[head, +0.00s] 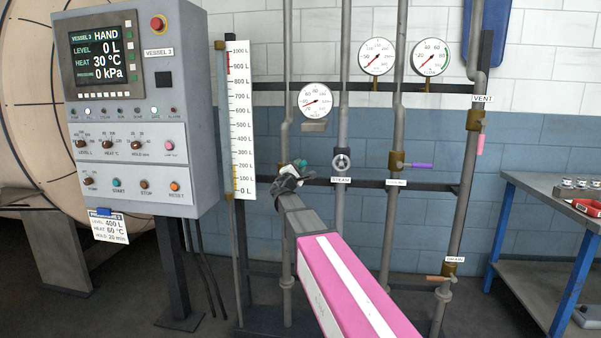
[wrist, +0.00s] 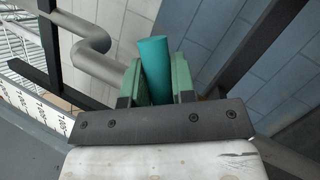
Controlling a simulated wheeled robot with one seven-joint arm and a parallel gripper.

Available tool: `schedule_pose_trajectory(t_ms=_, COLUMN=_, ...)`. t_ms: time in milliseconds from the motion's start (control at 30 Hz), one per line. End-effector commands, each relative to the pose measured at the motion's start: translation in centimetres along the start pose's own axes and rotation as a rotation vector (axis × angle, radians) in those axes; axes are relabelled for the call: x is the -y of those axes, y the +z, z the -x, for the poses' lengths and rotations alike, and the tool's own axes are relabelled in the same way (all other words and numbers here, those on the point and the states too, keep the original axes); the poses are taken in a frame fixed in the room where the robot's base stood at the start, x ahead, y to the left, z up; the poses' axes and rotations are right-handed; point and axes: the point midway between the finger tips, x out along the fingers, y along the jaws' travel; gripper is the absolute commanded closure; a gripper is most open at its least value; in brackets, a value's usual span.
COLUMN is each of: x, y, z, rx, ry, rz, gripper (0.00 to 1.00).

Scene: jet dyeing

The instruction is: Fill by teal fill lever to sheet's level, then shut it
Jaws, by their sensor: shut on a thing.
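The teal fill lever (wrist: 154,66) stands between the two green fingers of my gripper (wrist: 157,82) in the wrist view, and the fingers are shut on it. In the head view my gripper (head: 291,174) is at the pipe just right of the level scale, with a bit of the teal lever (head: 300,164) showing past it. The lever's valve body is hidden behind my gripper. The sheet (head: 109,225) hanging under the panel reads 400 L, 60 °C and a hold time in minutes. The panel screen (head: 103,49) reads HAND, level 0 L, 30 °C, 0 kPa.
The level scale (head: 240,120) runs from 0 to 1000 L. A workbench (head: 545,205) stands far right.

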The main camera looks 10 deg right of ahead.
Motion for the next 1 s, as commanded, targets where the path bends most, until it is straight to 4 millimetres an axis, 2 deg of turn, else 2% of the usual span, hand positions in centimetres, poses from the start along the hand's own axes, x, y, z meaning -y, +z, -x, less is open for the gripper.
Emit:
schedule_pose_trajectory(t_ms=400, x=-1.7, y=-0.2, z=-0.2, rx=-0.038, ry=0.074, rz=0.18, gripper=1.0)
schedule_pose_trajectory(t_ms=933, x=-1.9, y=-0.4, z=-0.2, rx=-0.044, ry=0.085, rz=0.204, gripper=1.0)
schedule_pose_trajectory(t_ms=967, x=-1.9, y=-0.4, z=-0.2, rx=-0.044, ry=0.084, rz=0.203, gripper=0.73)
schedule_pose_trajectory(t_ms=1000, x=-1.9, y=-0.4, z=-0.2, rx=-0.044, ry=0.084, rz=0.203, gripper=0.6)
